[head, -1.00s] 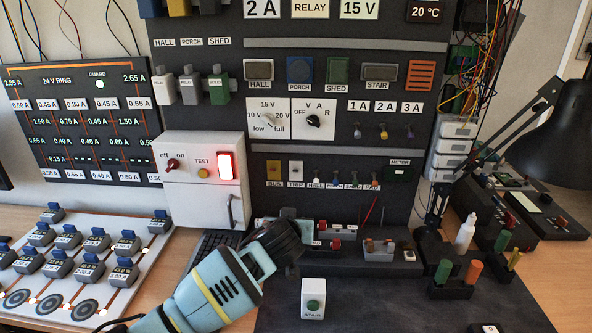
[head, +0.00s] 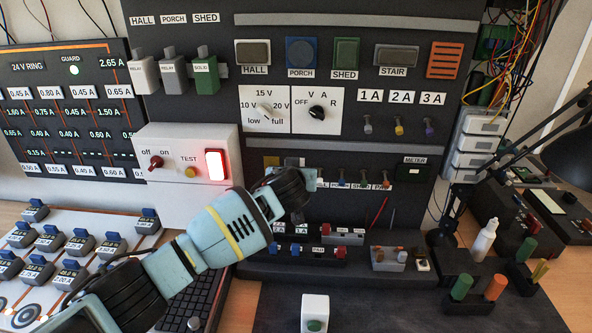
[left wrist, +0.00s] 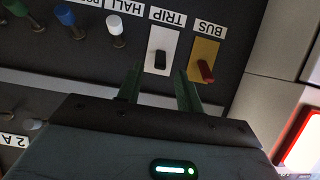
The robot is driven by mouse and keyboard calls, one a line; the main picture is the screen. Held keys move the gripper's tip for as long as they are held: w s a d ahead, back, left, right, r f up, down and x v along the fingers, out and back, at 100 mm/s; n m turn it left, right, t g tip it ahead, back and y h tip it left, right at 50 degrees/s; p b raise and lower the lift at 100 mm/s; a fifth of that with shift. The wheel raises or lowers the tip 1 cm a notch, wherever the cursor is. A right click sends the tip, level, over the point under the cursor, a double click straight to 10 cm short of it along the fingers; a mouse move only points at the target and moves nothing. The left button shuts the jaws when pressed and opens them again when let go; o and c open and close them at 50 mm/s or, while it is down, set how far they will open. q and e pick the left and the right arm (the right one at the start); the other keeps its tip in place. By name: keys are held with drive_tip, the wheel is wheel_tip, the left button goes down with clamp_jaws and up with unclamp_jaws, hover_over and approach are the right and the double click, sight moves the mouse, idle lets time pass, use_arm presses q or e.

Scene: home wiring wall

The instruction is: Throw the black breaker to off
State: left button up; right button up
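The black breaker (left wrist: 160,60) is a small black lever on a white plate labelled TRIP, upside down in the left wrist view. I cannot tell which position it is thrown to. My left gripper (left wrist: 160,86) is open, with its two dark green fingers apart and pointing at the TRIP plate. The lever lies just beyond and between the fingertips, with nothing held. In the head view my left gripper (head: 298,180) is in front of the lower panel and hides most of this breaker. My right gripper is not in view.
A red lever (left wrist: 205,71) on a yellow BUS plate sits close beside the TRIP plate. White, blue and green HALL-side toggles (left wrist: 115,30) line the other side. A white box with a red lamp (head: 215,165) protrudes left of the panel. Terminal blocks (head: 320,252) sit below.

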use_arm(q)
drive_tip(key=shift+b+x, duration=0.55)
drive_tip(key=shift+x, duration=1.5)
clamp_jaws()
